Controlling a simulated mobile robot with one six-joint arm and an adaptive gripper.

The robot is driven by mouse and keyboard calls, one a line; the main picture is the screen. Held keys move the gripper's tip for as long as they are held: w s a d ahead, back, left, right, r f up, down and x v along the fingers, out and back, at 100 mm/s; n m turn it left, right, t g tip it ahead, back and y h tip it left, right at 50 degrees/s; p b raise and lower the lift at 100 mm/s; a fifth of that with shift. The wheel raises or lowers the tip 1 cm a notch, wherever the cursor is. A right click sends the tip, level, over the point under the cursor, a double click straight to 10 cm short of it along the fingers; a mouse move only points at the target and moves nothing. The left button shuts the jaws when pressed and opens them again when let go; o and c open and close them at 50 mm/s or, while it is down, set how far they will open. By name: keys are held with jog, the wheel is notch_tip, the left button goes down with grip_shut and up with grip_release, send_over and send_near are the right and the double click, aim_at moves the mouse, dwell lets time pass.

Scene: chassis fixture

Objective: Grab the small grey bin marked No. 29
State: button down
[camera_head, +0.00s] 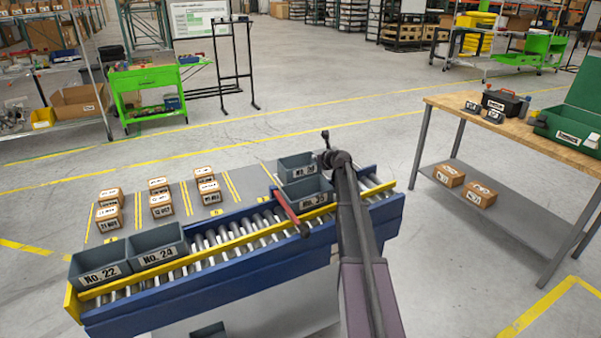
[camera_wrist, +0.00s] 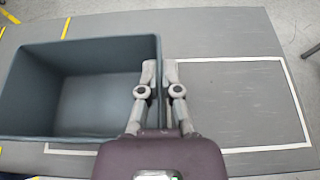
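My gripper (camera_head: 325,150) is at this bin's right side. In the wrist view, the open, empty grey bin (camera_wrist: 95,100) fills the left half. My gripper shows there too (camera_wrist: 160,75), with its two fingers close together on either side of the bin's right wall, one inside and one outside. It looks shut on that wall. The finger contact is partly hidden.
A grey bin marked No. 35 (camera_head: 308,192) sits just in front on the rollers, beside a red bar (camera_head: 288,212). Bins No. 22 (camera_head: 98,263) and No. 24 (camera_head: 158,249) stand at the left end. A white-outlined area (camera_wrist: 240,105) right of the gripped bin is bare.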

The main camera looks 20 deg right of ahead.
jog(key=shift+r, duration=0.2)
notch_tip(320, 180, up, 10)
jog(key=p, duration=1)
jog(key=shift+f, duration=0.2)
dwell(0.6)
